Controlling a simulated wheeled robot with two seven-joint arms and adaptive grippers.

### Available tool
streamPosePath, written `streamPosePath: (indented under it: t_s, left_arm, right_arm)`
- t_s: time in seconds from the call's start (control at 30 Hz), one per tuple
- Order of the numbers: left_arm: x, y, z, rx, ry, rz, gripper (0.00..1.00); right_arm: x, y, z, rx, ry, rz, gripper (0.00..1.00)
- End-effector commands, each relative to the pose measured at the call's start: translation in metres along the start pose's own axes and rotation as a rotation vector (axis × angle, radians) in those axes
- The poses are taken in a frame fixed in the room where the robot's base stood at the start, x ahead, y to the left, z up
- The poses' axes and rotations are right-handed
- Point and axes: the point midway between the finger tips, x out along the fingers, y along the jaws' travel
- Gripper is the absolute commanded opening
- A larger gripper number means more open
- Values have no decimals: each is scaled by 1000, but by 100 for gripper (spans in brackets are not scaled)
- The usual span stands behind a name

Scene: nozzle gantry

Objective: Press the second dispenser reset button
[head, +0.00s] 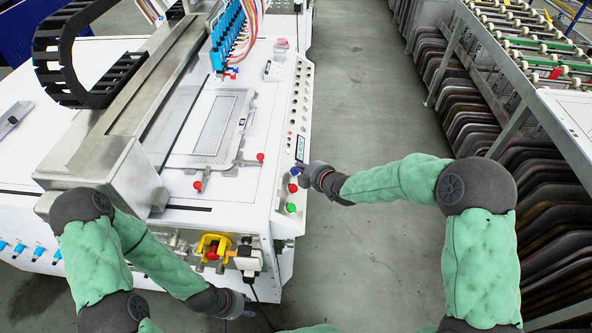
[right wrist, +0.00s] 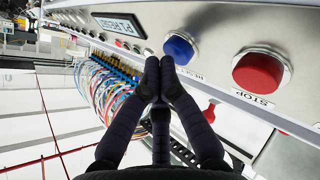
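A blue button (right wrist: 180,48) with a partly hidden RESET label sits on the control panel in the right wrist view. It shows small at the panel's edge in the head view (head: 293,171). My right gripper (right wrist: 160,68) is shut and empty, its fingertips together close beside the blue button; I cannot tell whether they touch it. In the head view my right gripper (head: 301,172) is at the panel's right edge. A small display (right wrist: 118,23) reading "P1 RESET" is left of the button. My left gripper (head: 246,306) is low at the bottom; its fingers are unclear.
A red STOP button (right wrist: 259,72) is right of the blue one. A green button (head: 291,208) is lower on the panel (head: 279,220). Small buttons line the panel further up. Colored tubes feed blue nozzles (head: 228,35). The grey floor aisle (head: 350,90) is clear.

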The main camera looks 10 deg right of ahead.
Motion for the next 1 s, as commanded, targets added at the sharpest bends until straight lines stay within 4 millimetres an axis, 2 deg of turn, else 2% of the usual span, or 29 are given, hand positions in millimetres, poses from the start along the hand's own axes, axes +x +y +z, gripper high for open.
streamPosePath:
  t_s: [1.0]
  left_arm:
    - [9, -3, 0, 0, 0, 0, 40]
  right_arm:
    - [6, -7, 0, 0, 0, -1, 0]
